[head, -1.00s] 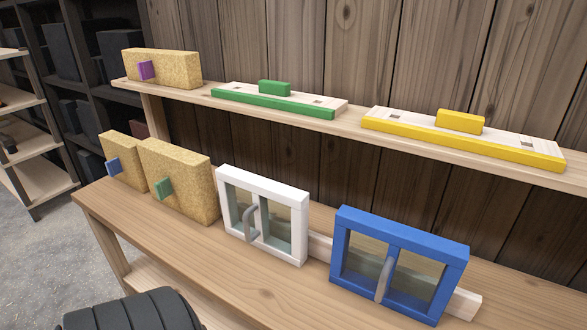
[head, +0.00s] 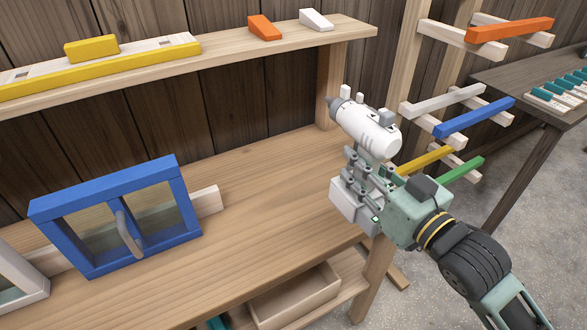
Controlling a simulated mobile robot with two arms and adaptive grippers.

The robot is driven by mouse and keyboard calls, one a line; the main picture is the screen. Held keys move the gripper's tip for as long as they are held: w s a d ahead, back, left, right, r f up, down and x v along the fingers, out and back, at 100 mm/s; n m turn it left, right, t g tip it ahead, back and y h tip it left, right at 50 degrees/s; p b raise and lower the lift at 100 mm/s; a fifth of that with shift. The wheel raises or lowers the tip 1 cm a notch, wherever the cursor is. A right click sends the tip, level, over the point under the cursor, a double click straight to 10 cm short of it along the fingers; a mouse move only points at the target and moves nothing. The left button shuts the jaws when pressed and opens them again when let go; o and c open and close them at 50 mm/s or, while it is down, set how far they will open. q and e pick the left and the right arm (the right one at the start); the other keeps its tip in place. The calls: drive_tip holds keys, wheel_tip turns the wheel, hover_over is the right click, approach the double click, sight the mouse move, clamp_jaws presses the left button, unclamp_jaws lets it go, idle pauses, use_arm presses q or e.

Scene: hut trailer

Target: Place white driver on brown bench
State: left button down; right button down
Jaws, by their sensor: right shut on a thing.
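The white driver (head: 368,130) is a white drill-like tool with a grey tip and a white block-shaped base. My right gripper (head: 372,178) is shut around its handle and holds it upright at the right end of the brown bench (head: 255,225). The base overlaps the bench's right end in the picture; I cannot tell whether it touches the top. The tip points up and left. My left gripper is out of view.
A blue-framed window (head: 120,215) stands on the bench's left part. An upper shelf (head: 250,55) carries a yellow piece (head: 92,48), an orange wedge (head: 265,27) and a white wedge (head: 316,19). Coloured bars on a rack stand to the right. The bench's middle is clear.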

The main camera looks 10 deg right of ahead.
drive_tip(key=w+a+f+p, duration=0.1)
drive_tip(key=w+a+f, duration=0.3)
drive_tip(key=w+f, duration=0.5)
drive_tip(key=shift+w+f, duration=0.25)
drive_tip(key=shift+f, duration=0.1)
drive_tip(key=shift+f, duration=0.15)
drive_tip(key=c, duration=1.4)
unclamp_jaws()
drive_tip(key=shift+s+f, duration=0.1)
drive_tip(key=shift+f, duration=0.1)
drive_tip(key=shift+c, duration=0.2)
drive_tip(key=b+v, duration=0.1)
drive_tip(key=v, duration=1)
drive_tip(key=shift+s+d+r, duration=0.15)
drive_tip(key=shift+s+d, duration=0.05)
drive_tip(key=shift+s, duration=0.25)
